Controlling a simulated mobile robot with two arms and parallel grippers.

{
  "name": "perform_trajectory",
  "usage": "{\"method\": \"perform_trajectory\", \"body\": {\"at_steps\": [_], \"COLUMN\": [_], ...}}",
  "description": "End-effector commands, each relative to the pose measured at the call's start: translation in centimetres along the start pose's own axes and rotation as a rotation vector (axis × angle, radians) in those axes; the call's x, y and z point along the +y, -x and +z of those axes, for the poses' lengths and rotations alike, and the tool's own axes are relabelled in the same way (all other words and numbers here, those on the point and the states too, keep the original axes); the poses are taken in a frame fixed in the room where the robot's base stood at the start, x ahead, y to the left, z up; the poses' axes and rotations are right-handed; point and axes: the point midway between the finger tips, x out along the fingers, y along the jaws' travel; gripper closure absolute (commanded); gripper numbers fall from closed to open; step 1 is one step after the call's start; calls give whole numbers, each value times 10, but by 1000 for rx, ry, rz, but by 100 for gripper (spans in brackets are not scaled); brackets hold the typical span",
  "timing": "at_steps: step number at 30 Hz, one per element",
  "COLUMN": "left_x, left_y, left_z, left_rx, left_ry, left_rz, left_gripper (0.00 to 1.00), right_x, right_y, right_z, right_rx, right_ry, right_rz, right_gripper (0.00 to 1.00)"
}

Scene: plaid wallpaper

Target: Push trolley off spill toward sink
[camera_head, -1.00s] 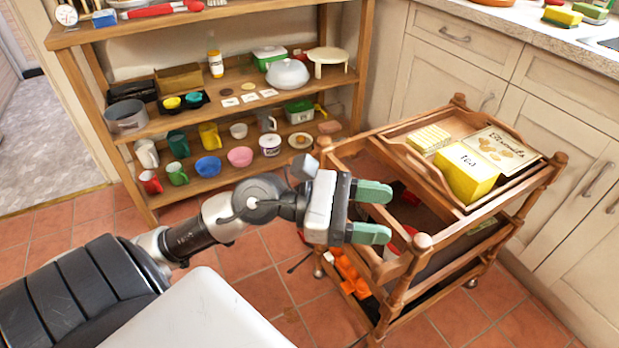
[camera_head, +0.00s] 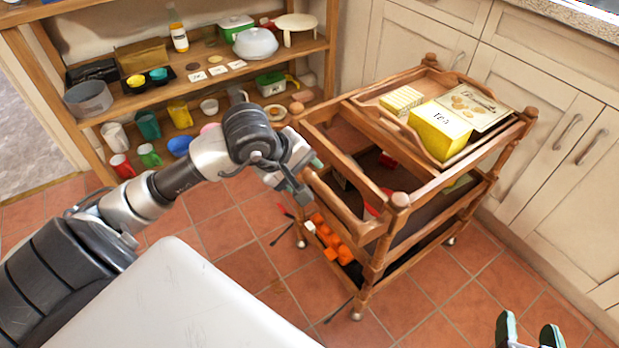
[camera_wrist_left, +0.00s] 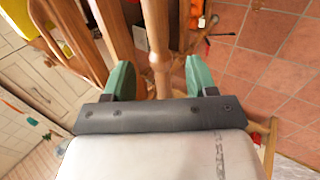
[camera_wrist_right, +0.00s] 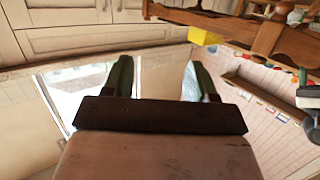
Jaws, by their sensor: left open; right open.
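The wooden trolley (camera_head: 388,230) stands upright on the tiled floor, right of centre, with its wheels on the tiles. My left gripper (camera_head: 308,178) is at its left end, partly hidden by my own wrist. In the left wrist view, the open fingers (camera_wrist_left: 160,78) stand on either side of a turned wooden post (camera_wrist_left: 158,45); I cannot tell whether they touch it. My right gripper (camera_head: 528,333) is open and empty at the bottom right, apart from the trolley. I cannot make out a spill or the sink basin.
The trolley carries a yellow tea box (camera_head: 440,130) in its top tray and orange items (camera_head: 332,240) low down. An open shelf (camera_head: 215,92) with crockery stands behind left. Cabinets (camera_head: 560,130) line the right side under a counter (camera_head: 575,15).

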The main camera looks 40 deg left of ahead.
Motion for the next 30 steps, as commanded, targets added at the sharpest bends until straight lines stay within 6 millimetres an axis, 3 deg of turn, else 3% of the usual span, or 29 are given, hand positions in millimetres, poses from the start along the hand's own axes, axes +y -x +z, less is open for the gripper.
{"method": "perform_trajectory", "body": {"at_steps": [3,9,20,30], "left_x": [-1,0,0,0], "left_y": [-21,-39,-43,-43], "left_z": [1,0,0,0], "left_rx": [-3,-1,-1,-1], "left_ry": [2,1,0,0], "left_rz": [0,0,0,0], "left_gripper": [43,43,43,94], "right_x": [-2,-5,-5,-5], "right_y": [-2,-3,-2,-2], "right_z": [-10,-25,-29,-29], "right_rx": [93,198,225,225], "right_ry": [-1,-3,-3,-3], "right_rz": [-6,-12,-14,-14], "right_gripper": [42,42,42,42]}}
